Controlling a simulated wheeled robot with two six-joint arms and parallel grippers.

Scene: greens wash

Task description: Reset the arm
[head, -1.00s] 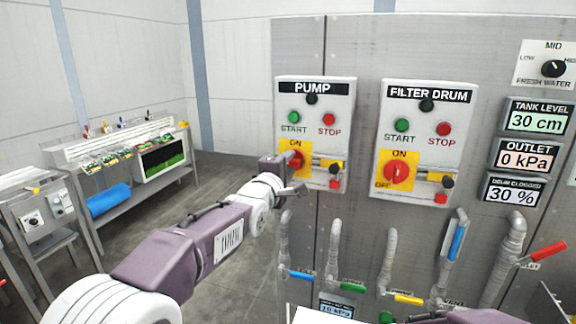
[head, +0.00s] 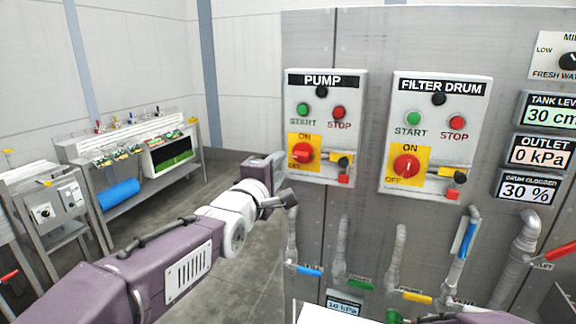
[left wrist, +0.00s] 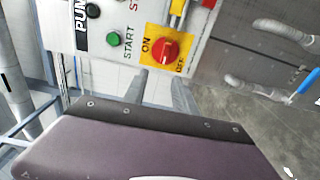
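My left gripper (head: 283,182) is just left of the PUMP box's lower edge, in front of the panel and apart from the red pump knob (head: 303,153). Its two fingers stand apart with nothing between them; they also show in the left wrist view (left wrist: 163,88). The pump knob sits on a yellow ON/OFF plate (head: 318,142), and it shows clear of the fingers in the left wrist view (left wrist: 165,47). I cannot tell its exact setting. A purple part of my body shows at the bottom right, but no right gripper fingers show.
The FILTER DRUM box (head: 436,125) with its red knob (head: 406,166) is to the right. Pipes with coloured handles, such as a blue one (head: 309,270) and a green one (head: 359,283), stick out below. A bench (head: 135,165) stands back left. Open floor lies between.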

